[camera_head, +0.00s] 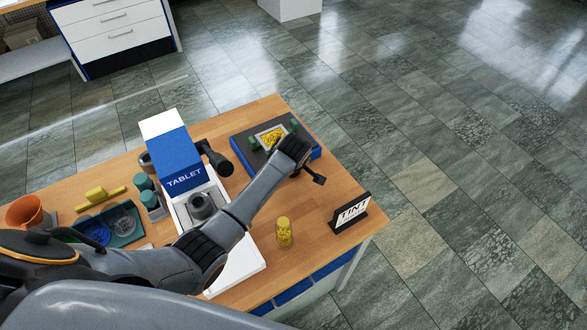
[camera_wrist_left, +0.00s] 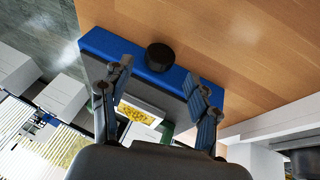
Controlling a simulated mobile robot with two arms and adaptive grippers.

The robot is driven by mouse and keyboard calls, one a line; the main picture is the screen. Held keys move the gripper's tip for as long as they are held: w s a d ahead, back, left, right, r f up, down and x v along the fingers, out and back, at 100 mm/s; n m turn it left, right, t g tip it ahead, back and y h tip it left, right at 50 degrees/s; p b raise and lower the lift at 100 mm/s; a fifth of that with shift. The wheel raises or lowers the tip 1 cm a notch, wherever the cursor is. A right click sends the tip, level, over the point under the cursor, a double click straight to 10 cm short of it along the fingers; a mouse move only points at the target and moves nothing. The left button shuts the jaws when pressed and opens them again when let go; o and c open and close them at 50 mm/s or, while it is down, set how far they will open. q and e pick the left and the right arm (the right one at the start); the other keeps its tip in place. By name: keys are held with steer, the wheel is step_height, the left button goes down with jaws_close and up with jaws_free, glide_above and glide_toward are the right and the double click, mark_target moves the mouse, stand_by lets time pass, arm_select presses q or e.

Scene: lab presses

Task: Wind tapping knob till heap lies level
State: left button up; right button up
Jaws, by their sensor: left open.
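The tapping unit, a dark-topped block with blue sides (camera_head: 243,152), stands at the table's far right side. A light-framed tray with a yellow grainy heap (camera_head: 270,137) sits on it between green blocks. I cannot tell whether the heap is level. In the left wrist view the heap (camera_wrist_left: 137,112) is partly hidden by my gripper. A round black knob (camera_wrist_left: 158,57) sits at the unit's blue side, ahead of the fingertips and between their lines. My left gripper (camera_head: 307,172) is over the unit's near right side; its two fingers (camera_wrist_left: 160,80) are spread with nothing between them. The knob looks untouched.
A tablet press with a blue TABLET panel (camera_head: 180,160) stands left of the unit, its black handle (camera_head: 215,160) close by. A jar of yellow pieces (camera_head: 284,232) and a black-and-white sign (camera_head: 350,212) stand nearer. A green tray with dishes (camera_head: 128,238) lies left.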

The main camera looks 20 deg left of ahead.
arm_select(q)
steer(key=x, duration=0.3)
steer(key=shift+d, duration=0.1)
steer(key=shift+p+x, duration=0.35)
steer(key=shift+x, duration=0.4)
arm_select(e)
steer(key=shift+w+a+r, duration=0.35)
steer(key=shift+w+a, duration=0.1)
steer(key=shift+a, duration=0.2)
steer(key=shift+d, duration=0.2)
arm_select(q)
steer(key=c, duration=1.2)
steer(key=shift+o, duration=0.2)
steer(key=shift+w, duration=0.1)
arm_select(e)
steer(key=shift+s+f, duration=0.1)
steer(key=shift+f, duration=0.05)
